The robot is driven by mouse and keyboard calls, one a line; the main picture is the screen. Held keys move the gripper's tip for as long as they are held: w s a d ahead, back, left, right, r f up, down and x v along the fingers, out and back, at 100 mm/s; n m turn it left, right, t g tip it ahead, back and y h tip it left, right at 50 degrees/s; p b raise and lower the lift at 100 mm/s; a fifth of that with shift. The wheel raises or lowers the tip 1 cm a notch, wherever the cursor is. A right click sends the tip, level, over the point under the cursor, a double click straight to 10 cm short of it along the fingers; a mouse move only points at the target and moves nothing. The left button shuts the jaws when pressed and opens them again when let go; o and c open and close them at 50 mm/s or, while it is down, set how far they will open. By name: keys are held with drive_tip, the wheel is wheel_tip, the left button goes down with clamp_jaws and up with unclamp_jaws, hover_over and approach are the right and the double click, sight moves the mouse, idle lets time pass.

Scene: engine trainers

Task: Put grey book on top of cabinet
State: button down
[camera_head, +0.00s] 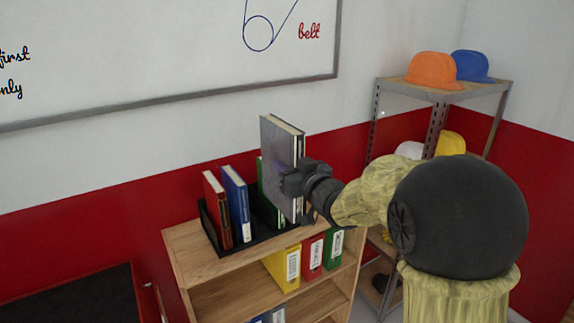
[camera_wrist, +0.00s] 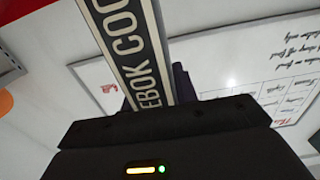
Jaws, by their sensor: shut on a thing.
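The grey book (camera_head: 281,165) stands upright at the right end of the black book holder (camera_head: 262,236) on the cabinet's top. My gripper (camera_head: 299,180) is shut on the grey book from its right side. In the wrist view the book's spine (camera_wrist: 132,50), with white lettering on dark, rises from between the jaws. The wooden cabinet (camera_head: 187,239) stands against the wall, and its top bears the holder. I cannot tell whether the book's lower edge touches the holder.
A red book (camera_head: 216,209), a blue book (camera_head: 236,205) and a green book (camera_head: 265,190) stand in the holder. A metal rack (camera_head: 438,97) with caps stands at the right. Bare wood shows at the cabinet top's left end.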

drive_tip(key=shift+f, duration=0.25)
drive_tip(key=w+d+f+m+t+h, duration=0.1)
drive_tip(key=w+d+f, duration=0.1)
drive_tip(key=f, duration=0.6)
drive_tip(key=w+d+f+m+h, duration=0.1)
drive_tip(key=d+f+h, duration=0.1)
drive_tip(key=f, duration=0.6)
drive_tip(key=w+d+f+m+t+h, duration=0.1)
drive_tip(key=w+d+f, duration=0.15)
drive_tip(key=f, duration=0.55)
drive_tip(key=s+d+f+m+h+b, duration=0.2)
drive_tip(key=s+d+f, duration=0.3)
drive_tip(key=f, duration=0.7)
drive_tip(key=s+d+f+m+t+h+b, duration=0.1)
drive_tip(key=s+d+f+h, duration=0.3)
drive_tip(key=f, duration=0.8)
drive_tip(key=s+d, duration=0.1)
drive_tip(key=d, duration=0.1)
drive_tip(key=shift+d+f+m+b, duration=0.3)
drive_tip(key=shift+d+m+b, duration=0.1)
